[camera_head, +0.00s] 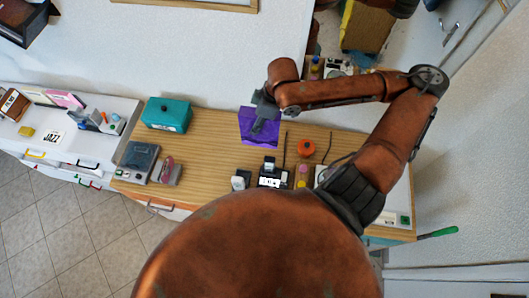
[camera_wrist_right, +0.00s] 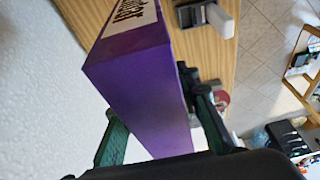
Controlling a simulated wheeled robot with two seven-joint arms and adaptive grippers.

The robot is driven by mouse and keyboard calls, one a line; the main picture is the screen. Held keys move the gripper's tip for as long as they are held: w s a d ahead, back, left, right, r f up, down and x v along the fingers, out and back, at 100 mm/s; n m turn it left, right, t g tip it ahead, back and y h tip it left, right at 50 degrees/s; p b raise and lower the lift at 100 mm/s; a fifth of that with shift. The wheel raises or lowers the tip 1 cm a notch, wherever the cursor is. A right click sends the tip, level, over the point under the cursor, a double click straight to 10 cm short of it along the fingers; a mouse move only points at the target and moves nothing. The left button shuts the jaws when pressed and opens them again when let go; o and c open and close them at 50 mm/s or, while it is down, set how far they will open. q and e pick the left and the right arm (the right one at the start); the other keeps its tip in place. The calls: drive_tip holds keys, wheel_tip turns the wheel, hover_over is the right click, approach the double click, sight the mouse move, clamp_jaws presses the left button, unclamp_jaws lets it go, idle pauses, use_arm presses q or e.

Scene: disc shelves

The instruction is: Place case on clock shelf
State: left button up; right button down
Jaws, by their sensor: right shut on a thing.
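A purple box-shaped case (camera_head: 258,128) is in my right gripper (camera_head: 264,113), over the back part of a wooden-topped cabinet (camera_head: 212,150). In the right wrist view the case (camera_wrist_right: 135,85) fills the middle, tilted, with a pale printed label on one face. The fingers of my right gripper (camera_wrist_right: 158,126) lie on either side of it. I cannot tell whether its underside touches the wood. I cannot make out a clock for certain, so I cannot tell which surface is the clock shelf. My left gripper is not in view.
A teal box (camera_head: 167,115) stands left of the case. A grey device (camera_head: 137,160) lies at the front left. Small gadgets, an orange round object (camera_head: 306,147) and cables crowd the right side. A white cabinet (camera_head: 75,142) with small items stands further left. A white wall runs behind.

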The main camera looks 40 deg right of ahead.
sight(259, 133)
drive_tip(key=f, duration=0.1)
drive_tip(key=s+f, duration=0.1)
drive_tip(key=f, duration=0.2)
drive_tip(key=shift+s+a+f+b, duration=0.15)
drive_tip(key=shift+s+f+b, duration=0.1)
drive_tip(key=shift+f+b, duration=0.1)
drive_tip(key=x, duration=0.3)
drive_tip(key=d+x, duration=0.1)
drive_tip(key=x, duration=0.1)
drive_tip(key=shift+w, duration=0.1)
drive_tip(key=f, duration=0.4)
drive_tip(key=shift+s+f, duration=0.1)
drive_tip(key=shift+s, duration=0.15)
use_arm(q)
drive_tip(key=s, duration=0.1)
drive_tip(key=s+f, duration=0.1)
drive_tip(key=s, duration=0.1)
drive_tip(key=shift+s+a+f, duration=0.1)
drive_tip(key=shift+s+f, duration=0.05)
use_arm(e)
wheel_tip(259, 133, down, 4)
drive_tip(key=shift+f, duration=0.1)
drive_tip(key=c, duration=1.8)
unclamp_jaws()
drive_tip(key=shift+c, duration=0.2)
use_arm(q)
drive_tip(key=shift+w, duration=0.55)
use_arm(e)
drive_tip(key=o, duration=0.4)
drive_tip(key=shift+d, duration=0.1)
